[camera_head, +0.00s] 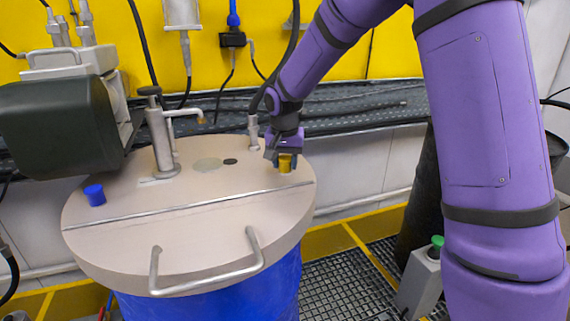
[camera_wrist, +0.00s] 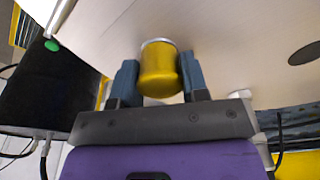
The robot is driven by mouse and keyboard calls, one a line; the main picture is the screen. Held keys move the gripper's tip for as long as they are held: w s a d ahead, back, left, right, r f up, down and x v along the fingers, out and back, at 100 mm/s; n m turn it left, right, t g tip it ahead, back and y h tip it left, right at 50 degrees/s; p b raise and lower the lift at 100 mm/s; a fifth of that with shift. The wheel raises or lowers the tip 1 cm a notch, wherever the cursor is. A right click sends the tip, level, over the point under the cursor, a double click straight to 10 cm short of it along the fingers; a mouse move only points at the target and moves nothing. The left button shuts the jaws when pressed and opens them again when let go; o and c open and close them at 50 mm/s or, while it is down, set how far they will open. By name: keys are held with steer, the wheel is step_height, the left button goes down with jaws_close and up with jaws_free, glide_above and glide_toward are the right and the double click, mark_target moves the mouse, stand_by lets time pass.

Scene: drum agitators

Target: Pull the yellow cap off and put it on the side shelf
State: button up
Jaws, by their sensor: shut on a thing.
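The yellow cap (camera_head: 286,163) is at the right rear of the round beige drum lid (camera_head: 215,235). In the wrist view the yellow cap (camera_wrist: 160,70) sits between the two blue-grey fingers, with a pale ring at its lid end. My gripper (camera_head: 284,161) is shut on the cap from its sides; it also shows in the wrist view (camera_wrist: 159,80). The cap appears to be at the lid surface; I cannot tell whether it is still seated. I cannot make out the side shelf with certainty.
A blue cap (camera_head: 95,195) is at the lid's left. A metal post with a tap-like arm (camera_head: 162,140) and a dark motor housing (camera_head: 60,125) stand behind it. A metal handle (camera_head: 207,275) is at the front. A grey box with a green button (camera_head: 425,275) stands right of the drum.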

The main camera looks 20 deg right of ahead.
mark_target(285, 156)
stand_by(0.4)
steer(key=shift+r, duration=2.75)
steer(key=shift+a, duration=0.15)
